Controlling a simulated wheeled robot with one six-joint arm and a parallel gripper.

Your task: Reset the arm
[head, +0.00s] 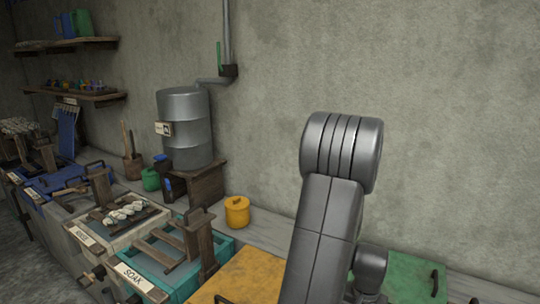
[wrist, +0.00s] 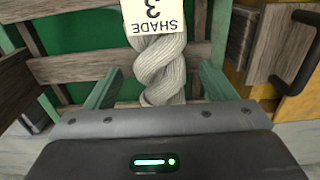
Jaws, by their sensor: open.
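My arm (head: 325,220) rises in the head view and bends at a grey joint; its end with the gripper does not show there. In the wrist view my gripper (wrist: 160,78) is open, its two greenish fingers standing apart. A twisted pale grey skein (wrist: 162,65) with a cream tag reading "SHADE 3" (wrist: 152,12) lies between and beyond the fingers. I cannot tell whether they touch it. Behind it are wooden slats (wrist: 70,68) and a green surface (wrist: 80,38).
In the head view a teal vat labelled SOAK (head: 222,258), a yellow pot (head: 237,211), a yellow lid (head: 245,275) and a green lid (head: 410,275) line the bench. A metal drum (head: 185,130) stands against the wall. A dark handle (wrist: 303,50) is at right in the wrist view.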

